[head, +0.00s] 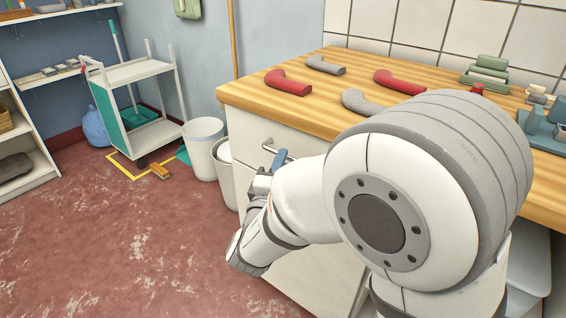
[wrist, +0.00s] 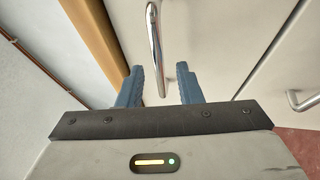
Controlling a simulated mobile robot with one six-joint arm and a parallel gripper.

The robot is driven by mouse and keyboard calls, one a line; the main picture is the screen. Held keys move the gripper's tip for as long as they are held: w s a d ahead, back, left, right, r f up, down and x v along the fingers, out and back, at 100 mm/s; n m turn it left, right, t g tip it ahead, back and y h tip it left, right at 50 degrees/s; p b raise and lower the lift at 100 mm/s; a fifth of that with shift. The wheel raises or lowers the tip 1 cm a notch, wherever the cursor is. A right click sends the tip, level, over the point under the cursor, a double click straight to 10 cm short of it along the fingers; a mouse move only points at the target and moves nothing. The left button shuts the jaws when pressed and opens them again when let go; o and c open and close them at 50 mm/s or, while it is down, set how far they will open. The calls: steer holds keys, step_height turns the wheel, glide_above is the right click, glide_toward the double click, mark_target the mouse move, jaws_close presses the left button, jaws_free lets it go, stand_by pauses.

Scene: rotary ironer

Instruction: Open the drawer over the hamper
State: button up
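The white drawer front (head: 246,122) is under the wooden worktop and looks closed. Its metal bar handle (head: 268,143) shows just left of my gripper (head: 277,163) in the head view. In the wrist view my gripper (wrist: 159,85) has its two blue fingers apart, with nothing clamped. The handle (wrist: 154,45) runs down the picture, and its lower end shows between the fingers, touching neither visibly. How deep the handle sits between them I cannot tell. My arm hides much of the cabinet front, and I cannot make out a hamper for sure.
A second handle (wrist: 302,102) is on a neighbouring panel at right in the wrist view. Two white bins (head: 203,148) stand left of the cabinet, near a trolley (head: 140,72).

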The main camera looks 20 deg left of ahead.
steer(key=shift+w+a+r, duration=0.1)
steer(key=shift+w+r, duration=0.05)
steer(key=shift+w, duration=0.6)
steer(key=shift+c, duration=0.4)
jaws_close()
